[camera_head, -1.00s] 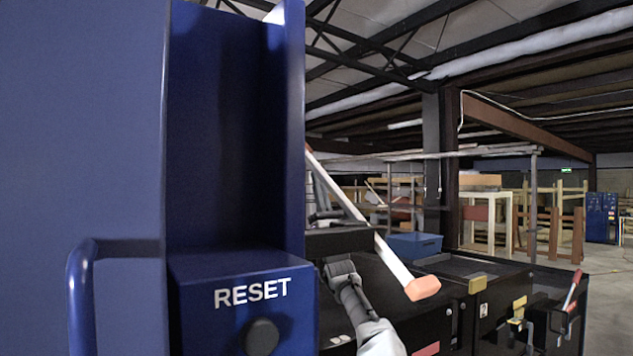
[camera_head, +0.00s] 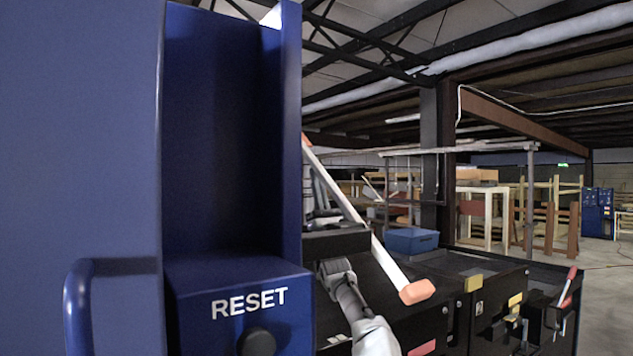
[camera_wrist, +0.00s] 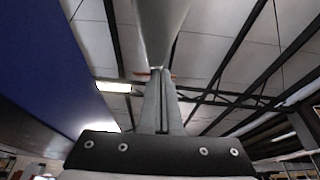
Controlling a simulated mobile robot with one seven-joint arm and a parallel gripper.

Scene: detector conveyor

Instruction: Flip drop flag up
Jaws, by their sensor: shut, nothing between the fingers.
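A long white bar with orange ends (camera_head: 372,238) slants down to the right in the head view; it looks like the drop flag, though no label shows. Its lower orange end is over the black machine top. My gripper (camera_head: 335,268) is left of and below the bar there, partly lost against the dark machine. In the wrist view the two fingers of my gripper (camera_wrist: 160,74) are together, empty and pointing up. A pale broad piece (camera_wrist: 158,25) with orange beside its lower end is just beyond the fingertips; whether they touch it is unclear.
A blue housing with a RESET box (camera_head: 245,302) and a handle (camera_head: 78,305) fills the left. Black machine boxes (camera_head: 490,290) stand at right, with a blue bin (camera_head: 411,241) behind and a red-handled lever (camera_head: 570,285). Open floor shows far right.

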